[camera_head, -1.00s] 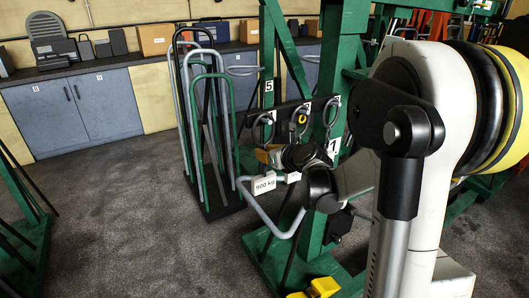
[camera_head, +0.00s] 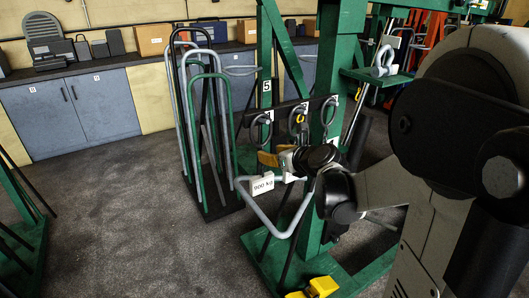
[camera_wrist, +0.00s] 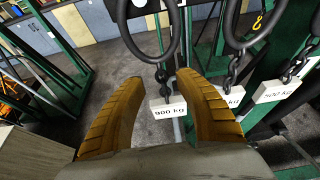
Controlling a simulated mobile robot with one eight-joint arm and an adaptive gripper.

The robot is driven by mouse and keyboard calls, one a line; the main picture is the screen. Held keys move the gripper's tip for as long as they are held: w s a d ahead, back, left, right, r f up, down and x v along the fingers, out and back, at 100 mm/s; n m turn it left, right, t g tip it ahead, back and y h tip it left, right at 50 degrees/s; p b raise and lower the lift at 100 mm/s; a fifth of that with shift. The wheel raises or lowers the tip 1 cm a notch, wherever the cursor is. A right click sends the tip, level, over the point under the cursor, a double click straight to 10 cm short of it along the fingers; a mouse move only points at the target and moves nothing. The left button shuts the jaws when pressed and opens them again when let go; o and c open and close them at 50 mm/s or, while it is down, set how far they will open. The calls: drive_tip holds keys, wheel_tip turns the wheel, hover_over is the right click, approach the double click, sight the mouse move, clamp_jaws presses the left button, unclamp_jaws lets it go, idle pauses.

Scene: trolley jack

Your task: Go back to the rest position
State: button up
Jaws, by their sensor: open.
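My gripper (camera_head: 272,158) is in front of the green rack post, near the hanging rings. The tag also shows in the head view (camera_head: 262,185), below my gripper. I cannot tell how far the fingers are from the ring and chain.
Green rack posts (camera_head: 328,110) stand close around my gripper. A grey bent bar (camera_head: 262,218) shows below it. A stand with tall hoops (camera_head: 208,140) is to the left. A yellow part (camera_head: 316,287) is low in front. The floor at left (camera_head: 110,220) is clear.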

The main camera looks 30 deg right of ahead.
drive_tip(key=v, duration=0.6)
drive_tip(key=s+a+f+n+g+y, duration=0.15)
drive_tip(key=s+a+n, duration=0.25)
drive_tip(key=a+n, duration=0.5)
drive_tip(key=s+a+f+n+g, duration=0.1)
drive_tip(key=s+a+n+g, duration=0.2)
drive_tip(key=s+a+n, duration=0.5)
drive_tip(key=s+a+f+n+g+h, duration=0.1)
drive_tip(key=s+n, duration=0.6)
drive_tip(key=n, duration=1.1)
drive_tip(key=shift+a+f+n+g+h, duration=0.3)
drive_tip(key=shift+f+g+h, duration=0.15)
drive_tip(key=shift+f, duration=0.4)
